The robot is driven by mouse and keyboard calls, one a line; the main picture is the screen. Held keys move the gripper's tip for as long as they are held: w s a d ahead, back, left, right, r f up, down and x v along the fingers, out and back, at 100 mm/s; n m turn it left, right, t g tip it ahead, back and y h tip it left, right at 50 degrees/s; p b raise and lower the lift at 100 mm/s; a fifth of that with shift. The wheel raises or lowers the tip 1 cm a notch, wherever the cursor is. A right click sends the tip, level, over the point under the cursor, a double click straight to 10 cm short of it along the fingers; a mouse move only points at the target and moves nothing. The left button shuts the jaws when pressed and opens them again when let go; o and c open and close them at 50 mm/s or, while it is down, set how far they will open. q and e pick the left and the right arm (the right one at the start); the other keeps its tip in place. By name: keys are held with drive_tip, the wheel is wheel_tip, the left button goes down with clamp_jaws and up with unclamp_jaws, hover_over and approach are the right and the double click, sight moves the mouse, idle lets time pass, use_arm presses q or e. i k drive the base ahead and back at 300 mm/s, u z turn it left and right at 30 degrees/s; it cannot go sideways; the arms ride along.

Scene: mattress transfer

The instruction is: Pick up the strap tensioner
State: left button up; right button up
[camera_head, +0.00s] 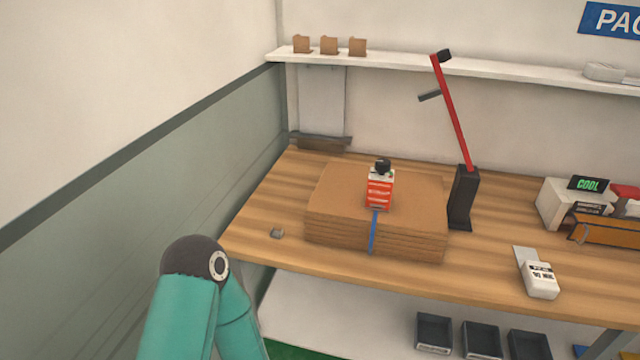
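A red and white device with a black knob on top (380,186) sits on a flat stack of cardboard (330,195) on the wooden bench. It looks like the strap tensioner, though its label is too small to read. A blue strap (373,232) runs from under it down the front of the stack. A teal arm of mine with a dark joint rises at the lower left, in front of the bench. Neither of my grippers is in view, so whether they are open or shut does not show.
A tall red lever on a black base (461,197) stands just right of the stack. A white dispenser (540,280), a box with a green display (588,184) and an orange item (608,231) lie farther right. A small metal piece (277,233) lies left of the stack. Dark bins (434,332) stand below.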

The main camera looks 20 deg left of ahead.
sight(379, 188)
drive_tip(key=u, duration=0.25)
drive_tip(key=i, duration=1)
drive_tip(key=z, duration=0.15)
drive_tip(key=k, duration=0.9)
drive_tip(key=u, duration=0.2)
drive_tip(key=i, duration=0.9)
drive_tip(key=z, duration=0.15)
drive_tip(key=k, duration=0.3)
drive_tip(key=u, duration=0.05)
